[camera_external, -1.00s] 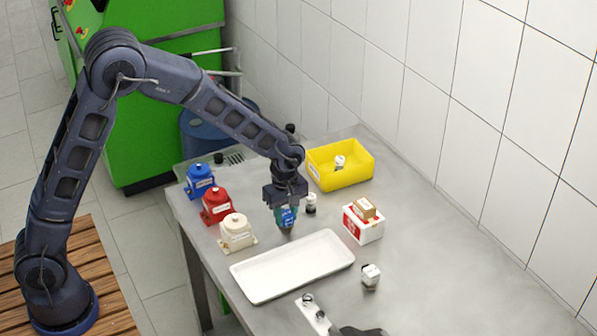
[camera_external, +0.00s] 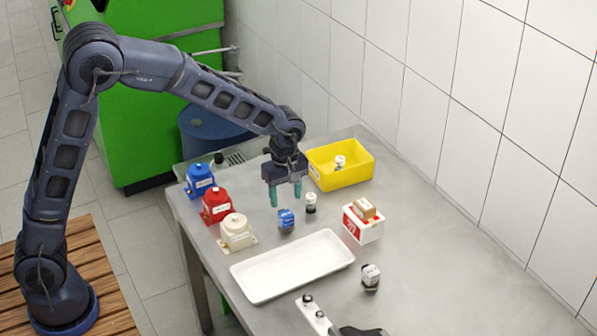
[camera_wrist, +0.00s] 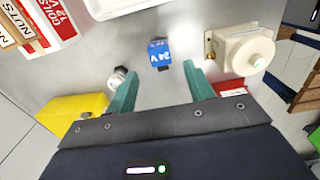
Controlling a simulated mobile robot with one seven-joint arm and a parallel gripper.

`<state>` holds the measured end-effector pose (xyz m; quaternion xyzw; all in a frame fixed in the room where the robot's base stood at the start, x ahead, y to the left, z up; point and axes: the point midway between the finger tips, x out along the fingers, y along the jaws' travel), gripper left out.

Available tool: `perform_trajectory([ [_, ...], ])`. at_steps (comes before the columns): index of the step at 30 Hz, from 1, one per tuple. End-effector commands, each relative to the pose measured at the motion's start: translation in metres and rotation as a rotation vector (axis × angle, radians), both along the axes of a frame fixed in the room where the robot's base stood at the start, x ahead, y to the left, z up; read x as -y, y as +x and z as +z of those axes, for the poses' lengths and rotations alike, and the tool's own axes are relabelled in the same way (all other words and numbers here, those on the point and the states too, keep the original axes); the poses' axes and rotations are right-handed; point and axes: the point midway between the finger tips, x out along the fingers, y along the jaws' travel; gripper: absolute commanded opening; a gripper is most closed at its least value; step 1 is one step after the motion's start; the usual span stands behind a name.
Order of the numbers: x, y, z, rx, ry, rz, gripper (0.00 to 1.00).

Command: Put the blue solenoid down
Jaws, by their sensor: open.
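The blue solenoid (camera_external: 286,220) stands on the grey metal table (camera_external: 420,230), between the cream pump and a small white-and-black part. In the wrist view the blue solenoid (camera_wrist: 160,53) shows a "24 V" label and lies beyond the fingertips, in line with the gap between them. My gripper (camera_external: 285,197) is above and slightly behind the solenoid, apart from it. Its two teal fingers are spread with nothing between them, as the wrist view of my gripper (camera_wrist: 160,75) also shows.
A white tray (camera_external: 262,296) lies in front. Blue (camera_external: 199,181), red (camera_external: 216,206) and cream (camera_external: 238,232) pumps line the left edge. A small white-and-black part (camera_external: 310,203), a yellow bin (camera_external: 358,174) and a red-white box (camera_external: 362,230) stand to the right. Another small part (camera_external: 371,277) is at the tray's right.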

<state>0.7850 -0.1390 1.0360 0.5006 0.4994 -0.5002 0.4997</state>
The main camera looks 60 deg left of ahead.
Motion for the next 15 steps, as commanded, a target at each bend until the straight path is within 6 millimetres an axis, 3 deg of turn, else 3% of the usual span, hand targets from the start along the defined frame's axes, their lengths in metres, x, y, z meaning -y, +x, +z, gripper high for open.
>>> perform_trajectory([
  [6, 0.0, 0.0, 0.034, 0.001, 0.0, 0.001, 0.53],
  [15, -0.003, -0.008, 0.059, 0.009, -0.005, -0.031, 0.53],
])
